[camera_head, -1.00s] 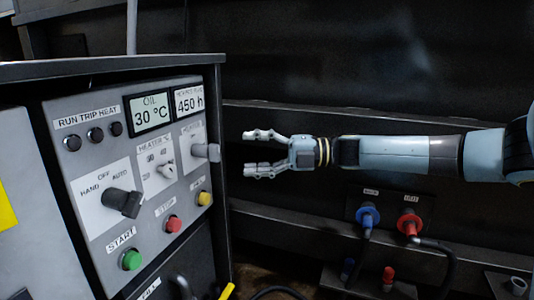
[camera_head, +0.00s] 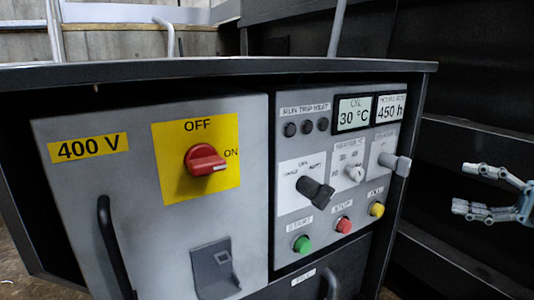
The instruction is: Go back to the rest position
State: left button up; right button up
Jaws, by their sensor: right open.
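My right gripper (camera_head: 492,192) shows at the right edge of the head view, its two fingers spread and pointing left, with nothing between them. It is apart from the control panel (camera_head: 297,263), to the right of it. Most of my right arm is outside the frame. My left gripper is not in the view.
The grey cabinet carries a red main switch (camera_head: 206,161) on a yellow plate, a black handle (camera_head: 112,245), a black selector knob (camera_head: 315,190), and green (camera_head: 302,244), red (camera_head: 343,225) and yellow (camera_head: 377,209) buttons. A dark metal wall (camera_head: 475,75) stands behind my right gripper.

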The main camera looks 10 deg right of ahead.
jog(key=s+a+f+m+g+h, duration=0.2)
jog(key=s+a+f+m+h, duration=0.4)
jog(key=s+a+f+m, duration=0.4)
jog(key=s+a+f+m+g+h, duration=0.2)
jog(key=s+a+f+m+h, duration=0.6)
jog(key=f+m, duration=0.45)
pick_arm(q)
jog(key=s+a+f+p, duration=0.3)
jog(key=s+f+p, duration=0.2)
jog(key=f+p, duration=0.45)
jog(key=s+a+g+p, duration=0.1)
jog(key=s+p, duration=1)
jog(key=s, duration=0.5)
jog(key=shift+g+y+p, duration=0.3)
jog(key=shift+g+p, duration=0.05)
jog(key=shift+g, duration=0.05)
pick_arm(e)
jog(key=s+d+f+m+g, duration=0.1)
jog(key=s+f+g, duration=0.1)
jog(key=s, duration=0.8)
jog(key=s+d+f+m+g, duration=0.1)
jog(key=s+f, duration=0.4)
jog(key=s, duration=0.6)
jog(key=s+d+f+m+g, duration=0.2)
jog(key=s+f+g, duration=0.2)
jog(key=s, duration=0.6)
jog(key=shift+s+d+g, duration=0.3)
jog(key=shift+d+g, duration=0.1)
jog(key=shift+g, duration=0.2)
